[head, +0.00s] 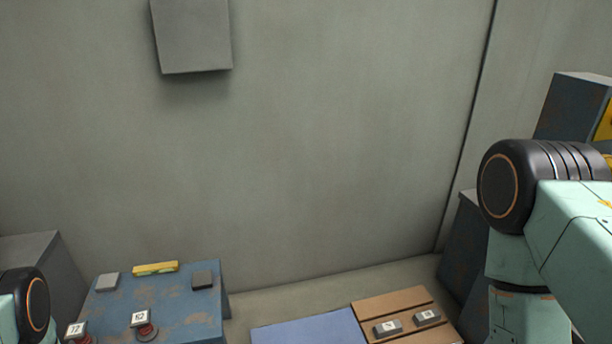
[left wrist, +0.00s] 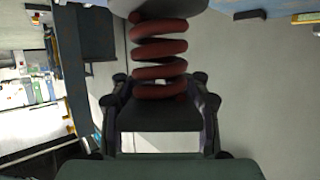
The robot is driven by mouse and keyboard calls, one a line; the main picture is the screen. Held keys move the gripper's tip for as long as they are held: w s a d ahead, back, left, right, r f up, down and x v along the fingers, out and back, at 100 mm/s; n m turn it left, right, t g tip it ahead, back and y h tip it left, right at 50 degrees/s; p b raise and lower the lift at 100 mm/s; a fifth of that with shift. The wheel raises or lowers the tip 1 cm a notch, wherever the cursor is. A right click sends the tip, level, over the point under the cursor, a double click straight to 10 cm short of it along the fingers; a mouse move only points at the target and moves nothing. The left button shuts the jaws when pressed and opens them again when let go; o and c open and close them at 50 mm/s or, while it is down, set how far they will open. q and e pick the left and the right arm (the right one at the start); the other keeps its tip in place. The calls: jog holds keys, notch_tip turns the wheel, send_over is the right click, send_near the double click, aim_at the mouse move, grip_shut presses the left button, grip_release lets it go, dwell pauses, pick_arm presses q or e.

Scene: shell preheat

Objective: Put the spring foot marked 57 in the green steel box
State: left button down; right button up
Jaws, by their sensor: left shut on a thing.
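In the left wrist view, my left gripper (left wrist: 160,84) is shut on a spring foot with a red coil (left wrist: 160,48) and a dark end plate. No number shows on it from this side. In the head view, two other spring feet stand at the front of the blue rusty table: one (head: 147,333) with a white tag that looks like 52, and one (head: 76,330) with a tag that looks like 77. Both tags are small and hard to read. I see no green steel box. My right gripper is out of view; only its arm shows.
The blue table (head: 190,322) also carries a yellow level-like bar (head: 155,268) and two grey blocks (head: 107,282) (head: 203,279). A blue mat (head: 305,331) and a wooden pallet (head: 385,303) with two tagged grey pieces lie right of it. A grey box (head: 192,36) hangs on the wall.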

pick_arm(q)
jog(key=s+d+r+m+g+h+p, duration=0.15)
jog(key=s+d+r, duration=0.3)
jog(key=r, duration=0.55)
jog(key=s+d+r+m+g+h+p, duration=0.1)
jog(key=s+d+r+m+g+h, duration=0.3)
jog(key=r, duration=0.6)
jog(key=w+d+r+n+t+y+p, duration=0.1)
jog(key=w+d+r, duration=0.1)
jog(key=r, duration=0.5)
jog(key=w+d+r+t+y+p, duration=0.1)
jog(key=w+r, duration=0.2)
jog(key=r, duration=0.4)
notch_tip(320, 180, down, 6)
jog(key=s, duration=0.2)
